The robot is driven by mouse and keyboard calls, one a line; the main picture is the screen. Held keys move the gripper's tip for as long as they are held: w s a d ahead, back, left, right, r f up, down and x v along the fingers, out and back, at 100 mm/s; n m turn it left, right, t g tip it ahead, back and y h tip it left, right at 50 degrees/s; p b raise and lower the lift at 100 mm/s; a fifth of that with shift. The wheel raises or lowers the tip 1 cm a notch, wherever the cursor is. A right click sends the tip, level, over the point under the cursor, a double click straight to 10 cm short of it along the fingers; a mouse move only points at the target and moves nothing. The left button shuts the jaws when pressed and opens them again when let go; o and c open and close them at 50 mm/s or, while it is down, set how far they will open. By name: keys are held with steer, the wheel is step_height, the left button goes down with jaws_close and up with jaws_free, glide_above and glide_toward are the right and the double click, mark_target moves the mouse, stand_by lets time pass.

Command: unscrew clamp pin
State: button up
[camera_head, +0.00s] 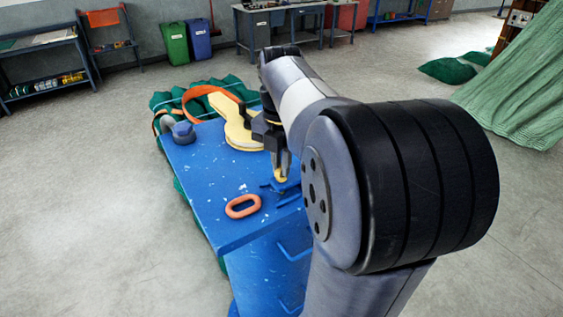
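A small yellow piece (281,177), which looks like the clamp pin, stands at the right edge of the blue bench top, above a small blue clamp (284,188). My gripper (281,168) points down with its fingertips right at the yellow piece. The fingers hide part of it, and whether they press on it is too small to tell. My arm hides the right side of the clamp.
An orange link (229,209) lies on the blue bench (205,177) in front of the gripper. A yellow plate-like part (226,106), an orange strap (195,92) and a blue-grey round part (183,133) are at the far end. Green netting (163,101) lies behind. Floor at left is clear.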

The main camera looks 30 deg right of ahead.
steer(key=o, duration=0.5)
steer(key=shift+s+f, duration=0.1)
steer(key=shift+s, duration=0.1)
steer(key=shift+c, duration=0.2)
steer(key=shift+w, duration=0.2)
step_height(320, 180, up, 11)
steer(key=shift+b, duration=0.35)
steer(key=shift+f, duration=0.15)
step_height(320, 180, down, 11)
steer(key=shift+r+p, duration=0.2)
steer(key=shift+p, duration=0.2)
